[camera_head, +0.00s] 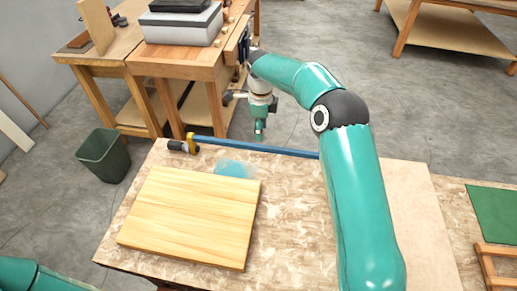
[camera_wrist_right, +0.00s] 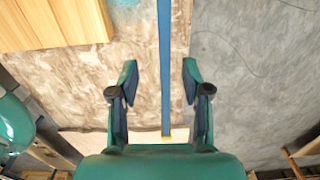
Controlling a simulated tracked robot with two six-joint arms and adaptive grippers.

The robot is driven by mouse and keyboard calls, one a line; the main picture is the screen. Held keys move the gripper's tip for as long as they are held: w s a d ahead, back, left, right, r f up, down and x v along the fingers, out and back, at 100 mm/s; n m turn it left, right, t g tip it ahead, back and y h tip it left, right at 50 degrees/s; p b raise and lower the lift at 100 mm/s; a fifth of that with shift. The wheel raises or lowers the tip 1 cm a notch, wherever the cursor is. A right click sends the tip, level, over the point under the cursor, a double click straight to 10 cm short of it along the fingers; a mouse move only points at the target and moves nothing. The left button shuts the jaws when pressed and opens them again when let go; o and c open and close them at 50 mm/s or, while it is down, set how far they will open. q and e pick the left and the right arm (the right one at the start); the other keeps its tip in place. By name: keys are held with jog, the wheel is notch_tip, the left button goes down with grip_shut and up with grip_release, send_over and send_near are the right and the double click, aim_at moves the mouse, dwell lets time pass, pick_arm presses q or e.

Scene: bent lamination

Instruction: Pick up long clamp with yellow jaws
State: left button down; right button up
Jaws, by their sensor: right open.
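The long clamp (camera_head: 262,148) has a blue bar and lies along the far edge of the worktable. Its yellow jaw (camera_head: 192,144) and dark handle (camera_head: 176,146) are at the left end; my right arm hides its right end. In the right wrist view the blue bar (camera_wrist_right: 165,45) runs up and down the picture, with a yellow piece (camera_wrist_right: 168,138) at its lower end. My right gripper (camera_head: 259,136) is open and empty above the bar. In the wrist view its fingertips (camera_wrist_right: 160,73) are on either side of the bar, apart from it. My left gripper is out of view.
A light wooden board (camera_head: 190,215) lies on the worktable (camera_head: 285,225), near a pale blue patch (camera_head: 234,169). Behind stands a wooden bench (camera_head: 190,62) with a grey case (camera_head: 180,25). A green bin (camera_head: 104,155) is on the floor. A green mat (camera_head: 495,210) lies at the right.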

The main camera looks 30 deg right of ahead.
aim_at(260, 145)
notch_tip(260, 145, down, 6)
jog(key=shift+r+b, duration=0.2)
jog(key=shift+b, duration=0.8)
jog(key=shift+w+d+f+b, duration=0.15)
jog(key=shift+f+b, duration=0.15)
jog(key=shift+f, duration=0.6)
jog(key=shift+w+a+f+b, duration=0.1)
jog(key=shift+f+b, duration=0.25)
jog(key=shift+f, duration=0.55)
jog(key=shift+w+d+f+b, duration=0.15)
jog(key=shift+f+b, duration=0.15)
jog(key=shift+f, duration=0.6)
jog(key=shift+r, duration=0.1)
jog(key=shift+s, duration=0.1)
jog(key=shift+c, duration=0.8)
grip_shut()
